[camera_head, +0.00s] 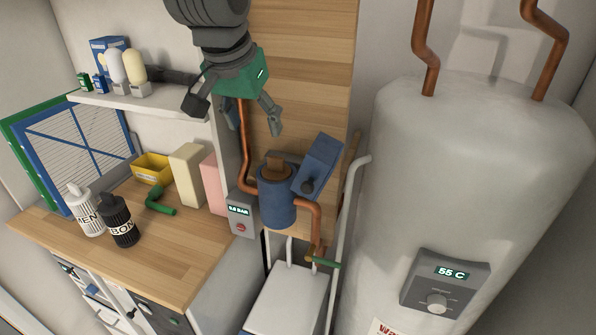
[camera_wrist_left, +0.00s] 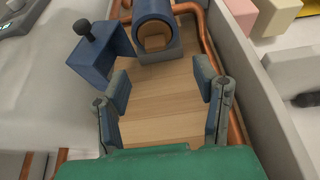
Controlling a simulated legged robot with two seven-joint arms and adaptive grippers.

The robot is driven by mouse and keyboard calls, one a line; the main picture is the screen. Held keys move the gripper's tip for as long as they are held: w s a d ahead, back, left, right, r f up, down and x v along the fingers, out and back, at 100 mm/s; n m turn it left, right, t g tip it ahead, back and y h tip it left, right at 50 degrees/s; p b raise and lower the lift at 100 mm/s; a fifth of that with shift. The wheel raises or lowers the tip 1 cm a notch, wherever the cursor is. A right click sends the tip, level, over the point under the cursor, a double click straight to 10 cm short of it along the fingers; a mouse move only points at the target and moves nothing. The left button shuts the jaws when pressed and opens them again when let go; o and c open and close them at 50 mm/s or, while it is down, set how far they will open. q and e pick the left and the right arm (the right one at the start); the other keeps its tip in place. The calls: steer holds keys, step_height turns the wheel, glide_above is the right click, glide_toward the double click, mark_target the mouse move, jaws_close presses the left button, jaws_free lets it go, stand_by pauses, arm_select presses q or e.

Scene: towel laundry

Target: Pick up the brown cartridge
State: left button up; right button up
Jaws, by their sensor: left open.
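The brown cartridge (camera_head: 277,166) sits in a blue cylindrical housing (camera_head: 277,205), with only its upper end showing above the rim. The housing's blue lid (camera_head: 322,158), with a dark knob, is swung open to the right. In the left wrist view the housing (camera_wrist_left: 152,12) is at the top centre, with brown inside its round opening, and the lid (camera_wrist_left: 90,57) is to its left. My left gripper (camera_head: 234,116) is open and empty, above and left of the housing, apart from it. Its spread fingers (camera_wrist_left: 162,84) also show in the left wrist view. My right gripper is not in view.
Copper pipes (camera_head: 244,150) run beside the housing on a wooden panel (camera_head: 310,80). A large grey tank (camera_head: 470,180) stands on the right. A white shelf (camera_head: 160,103) and a wooden counter (camera_head: 150,255) with bottles are on the left.

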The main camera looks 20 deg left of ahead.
mark_target(275, 157)
arm_select(q)
steer(key=x, duration=0.2)
steer(key=b+x, duration=0.1)
steer(key=x, duration=0.1)
steer(key=w+d+b+x, duration=0.1)
steer(key=x, duration=0.1)
steer(key=shift+w+f, duration=0.1)
steer(key=shift+w, duration=0.1)
steer(key=shift+w+a+f, duration=0.1)
steer(key=shift+a+f, duration=0.2)
steer(key=shift+f, duration=0.15)
steer(key=x, duration=0.3)
steer(key=p+x, duration=0.1)
steer(key=shift+w+d+f, duration=0.1)
steer(key=shift+w+d, duration=0.15)
steer(key=shift+w, duration=0.15)
steer(key=shift+w+d+f, duration=0.1)
steer(key=shift+d+f, duration=0.05)
steer(key=shift+f, duration=0.05)
steer(key=shift+r, duration=0.1)
steer(key=c, duration=0.3)
steer(key=shift+s, duration=0.2)
steer(key=c, duration=0.8)
jaws_close()
